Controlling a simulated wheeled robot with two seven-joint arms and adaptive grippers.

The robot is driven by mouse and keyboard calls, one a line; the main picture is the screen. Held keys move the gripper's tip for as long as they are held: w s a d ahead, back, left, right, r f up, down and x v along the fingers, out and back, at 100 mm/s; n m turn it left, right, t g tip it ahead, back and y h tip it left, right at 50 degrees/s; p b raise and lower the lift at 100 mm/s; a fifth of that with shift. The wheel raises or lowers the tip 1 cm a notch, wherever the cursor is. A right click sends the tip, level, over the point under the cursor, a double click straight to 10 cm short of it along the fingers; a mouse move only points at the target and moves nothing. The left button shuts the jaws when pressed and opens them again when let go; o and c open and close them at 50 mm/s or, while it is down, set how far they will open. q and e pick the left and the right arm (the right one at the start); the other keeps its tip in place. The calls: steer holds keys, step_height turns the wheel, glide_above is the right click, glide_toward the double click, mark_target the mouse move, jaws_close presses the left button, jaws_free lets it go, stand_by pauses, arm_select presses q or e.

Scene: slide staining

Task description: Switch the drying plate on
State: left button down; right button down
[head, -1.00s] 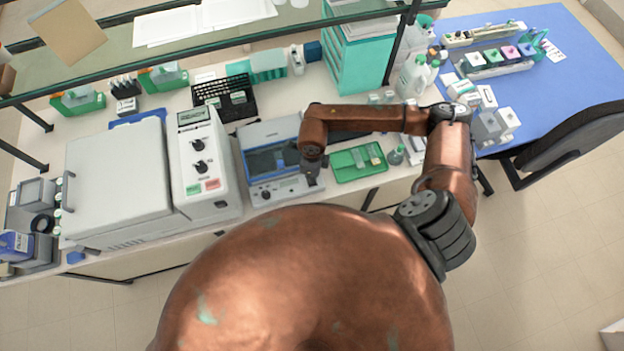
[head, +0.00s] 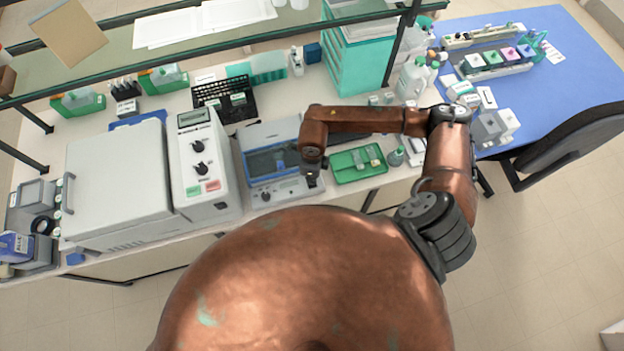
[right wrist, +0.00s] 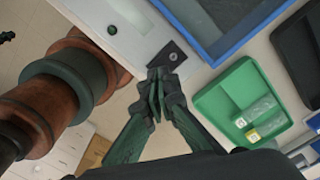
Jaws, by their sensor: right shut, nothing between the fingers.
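The drying plate (head: 257,135) is a pale grey unit with a blue-edged recessed plate, standing on the bench left of the green tray. Its front panel has a round dark knob (head: 265,196), also seen in the right wrist view (right wrist: 112,30). A small dark switch plate (right wrist: 172,56) sits on the panel's right end in the right wrist view. My right gripper (right wrist: 158,76) is shut and empty, its fingertips at the near edge of that switch plate; I cannot tell whether they touch it. In the head view my right gripper (head: 312,181) is partly hidden by its arm. My left gripper is out of view.
A green tray (head: 342,178) holding slides lies just right of the drying plate. A tall grey control unit (head: 222,190) with knobs stands close on its left. A glass shelf (head: 120,60) spans above the back of the bench. My right forearm crosses over the bench.

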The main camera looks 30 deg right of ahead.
steer(key=shift+f+b, duration=1.05)
steer(key=shift+f, duration=0.05)
stand_by(0.7)
steer(key=shift+r, duration=0.15)
steer(key=shift+r+p, duration=1.75)
steer(key=shift+r, duration=1.65)
